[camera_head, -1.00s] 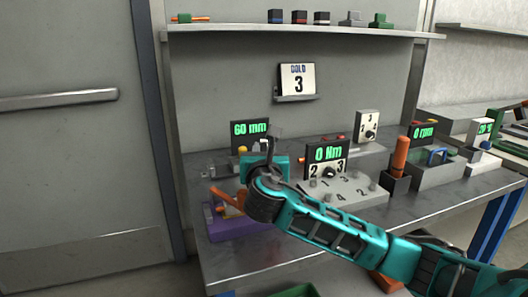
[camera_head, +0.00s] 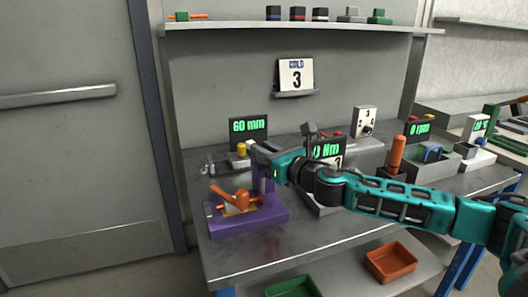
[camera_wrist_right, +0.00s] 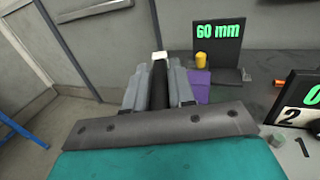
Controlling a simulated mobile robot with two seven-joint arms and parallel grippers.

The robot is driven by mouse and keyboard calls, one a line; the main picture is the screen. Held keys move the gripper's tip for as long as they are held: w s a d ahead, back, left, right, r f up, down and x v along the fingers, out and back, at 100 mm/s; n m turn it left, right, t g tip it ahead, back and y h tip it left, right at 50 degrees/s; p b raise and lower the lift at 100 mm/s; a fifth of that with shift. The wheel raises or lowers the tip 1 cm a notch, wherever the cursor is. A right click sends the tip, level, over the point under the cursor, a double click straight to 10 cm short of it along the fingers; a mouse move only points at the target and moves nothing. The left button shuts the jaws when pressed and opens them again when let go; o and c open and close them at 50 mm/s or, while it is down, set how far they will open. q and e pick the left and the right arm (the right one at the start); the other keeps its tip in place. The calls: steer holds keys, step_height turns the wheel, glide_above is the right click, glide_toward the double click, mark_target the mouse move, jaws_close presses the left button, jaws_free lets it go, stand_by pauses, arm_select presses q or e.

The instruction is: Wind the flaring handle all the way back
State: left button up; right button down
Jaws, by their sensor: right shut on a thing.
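The purple flaring device (camera_head: 270,217) stands at the front left of the bench, with a purple upright (camera_head: 262,180) and an orange lever and knob (camera_head: 242,201) on its base. My right gripper (camera_head: 255,148) is at the top of the upright, reaching in from the right. In the right wrist view its fingers (camera_wrist_right: 160,80) are closed around a dark bar with a pale end (camera_wrist_right: 160,56), which appears to be the flaring handle. The fingers and wrist hide most of the handle, so its angle is unclear. My left gripper is not in view.
A display reading 60 mm (camera_head: 248,129) and a yellow knob (camera_head: 241,149) stand just behind. My right arm partly covers the Nm display (camera_head: 326,149). An orange handle (camera_head: 397,152) stands upright to the right. Orange (camera_head: 391,262) and green (camera_head: 292,288) trays lie below the bench.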

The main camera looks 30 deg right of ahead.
steer(key=n+y+b, duration=0.1)
steer(key=y, duration=0.1)
steer(key=shift+d+f+n+g+y+b, duration=0.2)
steer(key=shift+f+n+g+y+b, duration=0.1)
steer(key=shift+f+n+y+b, duration=0.1)
steer(key=shift+n+y+b, duration=0.5)
steer(key=shift+y+b, duration=0.05)
steer(key=shift+y, duration=0.25)
steer(key=n+g+y+b, duration=0.1)
steer(key=y, duration=0.1)
steer(key=n+g+y+b, duration=0.2)
steer(key=shift+w+d+r+y+b, duration=0.15)
steer(key=shift+r+y+b, duration=0.05)
steer(key=shift+y+b, duration=0.1)
steer(key=shift+r+n+g+y+b, duration=0.1)
steer(key=shift+n+g+y+b, duration=0.45)
steer(key=shift+n+g+y, duration=0.35)
steer(key=shift+w+d+r+n+g+y+b, duration=0.1)
steer(key=shift+n+g+y+b, duration=0.3)
steer(key=shift+n+g+y, duration=1.1)
steer(key=shift+n+g, duration=0.1)
steer(key=shift+g, duration=0.5)
